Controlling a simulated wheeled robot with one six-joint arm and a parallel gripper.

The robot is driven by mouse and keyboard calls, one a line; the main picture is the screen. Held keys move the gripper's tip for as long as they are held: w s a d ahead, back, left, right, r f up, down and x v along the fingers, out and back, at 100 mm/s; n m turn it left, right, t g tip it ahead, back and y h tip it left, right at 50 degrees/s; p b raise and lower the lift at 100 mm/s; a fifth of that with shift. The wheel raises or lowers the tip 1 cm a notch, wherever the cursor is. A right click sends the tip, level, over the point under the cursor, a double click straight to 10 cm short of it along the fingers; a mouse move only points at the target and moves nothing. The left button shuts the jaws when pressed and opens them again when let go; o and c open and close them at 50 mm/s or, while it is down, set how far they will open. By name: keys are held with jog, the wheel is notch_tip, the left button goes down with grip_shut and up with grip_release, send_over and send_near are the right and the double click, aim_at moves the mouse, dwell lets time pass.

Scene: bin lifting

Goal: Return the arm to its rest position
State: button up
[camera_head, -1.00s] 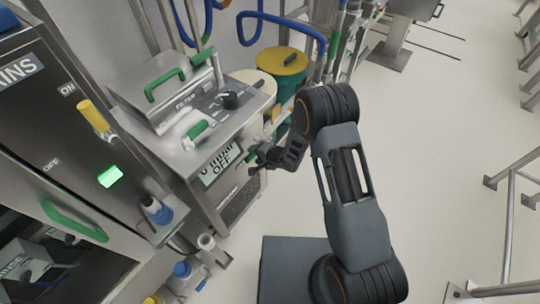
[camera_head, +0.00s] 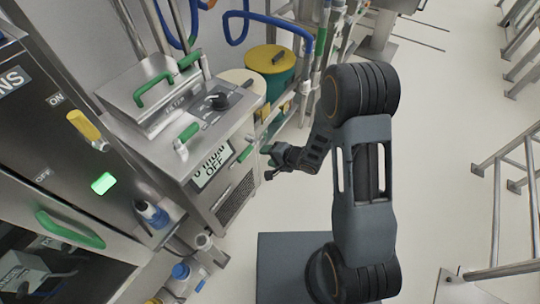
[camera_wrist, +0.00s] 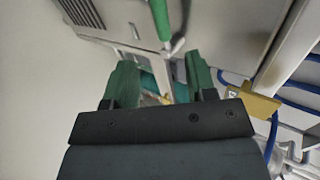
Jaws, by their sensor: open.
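My gripper (camera_head: 268,162) is in the middle of the head view, at the end of my bent arm, in front of the steel filter machine (camera_head: 180,150). In the wrist view my gripper (camera_wrist: 160,78) shows two green fingers spread apart, with nothing held between them. Behind the fingers lie a grey steel surface and a green handle (camera_wrist: 160,18). My gripper looks apart from the machine, though the exact gap is hard to tell.
A steel cabinet with a yellow switch (camera_head: 87,127) and a lit green button (camera_head: 103,184) stands at the left. A green bin with a yellow lid (camera_head: 272,62) stands behind the machine. Metal railings (camera_head: 515,190) are at the right. Open pale floor (camera_head: 440,130) lies between.

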dwell(0.4)
jog(key=s+d+f+n+g+h, duration=0.1)
jog(key=d+f+n+h, duration=0.2)
jog(key=d+n+h, duration=0.35)
jog(key=s+d+r+g+h+p, duration=0.1)
jog(key=s+d+r+g+h, duration=0.2)
jog(key=d+r, duration=0.35)
jog(key=s+d+r+p, duration=0.1)
jog(key=s+r, duration=0.4)
jog(key=r, duration=0.7)
jog(key=s+d+r+t+p, duration=0.1)
jog(key=s+r+p, duration=0.2)
jog(key=r, duration=0.9)
jog(key=s, duration=0.3)
jog(key=shift+d+r+t, duration=0.25)
jog(key=shift+d+t, duration=0.05)
jog(key=shift+d, duration=0.05)
jog(key=shift+n, duration=0.25)
